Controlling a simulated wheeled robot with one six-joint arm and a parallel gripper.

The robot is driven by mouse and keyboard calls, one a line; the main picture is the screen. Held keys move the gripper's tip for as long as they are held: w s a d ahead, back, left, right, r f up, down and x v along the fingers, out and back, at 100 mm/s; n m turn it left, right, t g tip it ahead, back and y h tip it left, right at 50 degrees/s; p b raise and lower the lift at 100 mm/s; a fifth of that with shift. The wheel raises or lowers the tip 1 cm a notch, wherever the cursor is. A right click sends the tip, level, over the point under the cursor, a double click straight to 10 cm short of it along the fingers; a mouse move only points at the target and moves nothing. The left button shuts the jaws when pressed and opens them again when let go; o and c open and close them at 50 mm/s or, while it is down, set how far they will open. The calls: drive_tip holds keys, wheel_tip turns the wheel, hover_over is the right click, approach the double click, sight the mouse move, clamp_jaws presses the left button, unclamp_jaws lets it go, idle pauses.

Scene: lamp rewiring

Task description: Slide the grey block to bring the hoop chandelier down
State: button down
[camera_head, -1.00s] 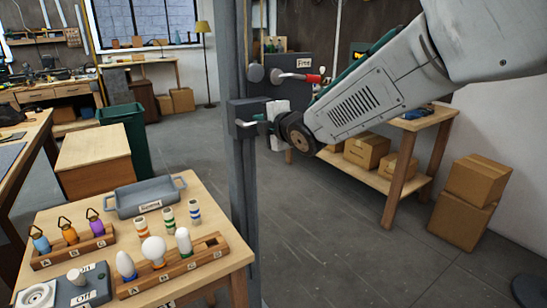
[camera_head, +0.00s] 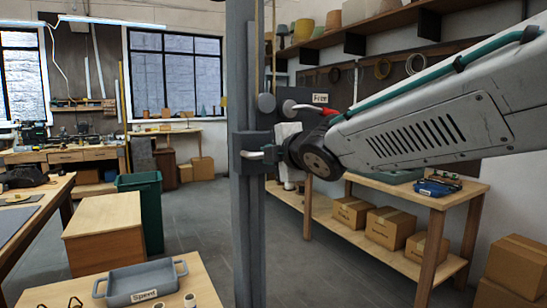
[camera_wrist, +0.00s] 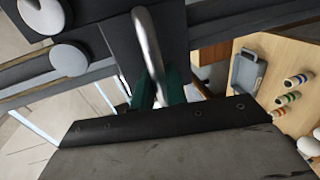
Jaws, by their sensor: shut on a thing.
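The grey block (camera_head: 250,140) sits on the tall grey post (camera_head: 245,60), and a bright metal handle (camera_head: 252,155) sticks out from it. My gripper (camera_head: 274,153) is at the block's right side, shut on the handle; my wrist hides part of the contact. In the wrist view the curved handle (camera_wrist: 148,45) runs down between my teal fingers (camera_wrist: 168,90), in front of the dark block (camera_wrist: 115,40). The hoop chandelier is not in view.
Behind the post is a dark box labelled "Free" (camera_head: 320,98) with a red-gripped lever (camera_head: 328,111). A thin cord (camera_head: 273,45) runs vertically beside the post. A grey tray (camera_head: 140,285) stands on the near table. A shelf table (camera_head: 425,190) with cartons stands at right.

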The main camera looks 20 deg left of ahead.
drive_tip(key=shift+r, duration=0.4)
drive_tip(key=c, duration=1.5)
unclamp_jaws()
drive_tip(key=shift+f, duration=0.1)
drive_tip(key=v, duration=0.7)
drive_tip(key=shift+s+d, duration=0.2)
drive_tip(key=shift+s, duration=0.1)
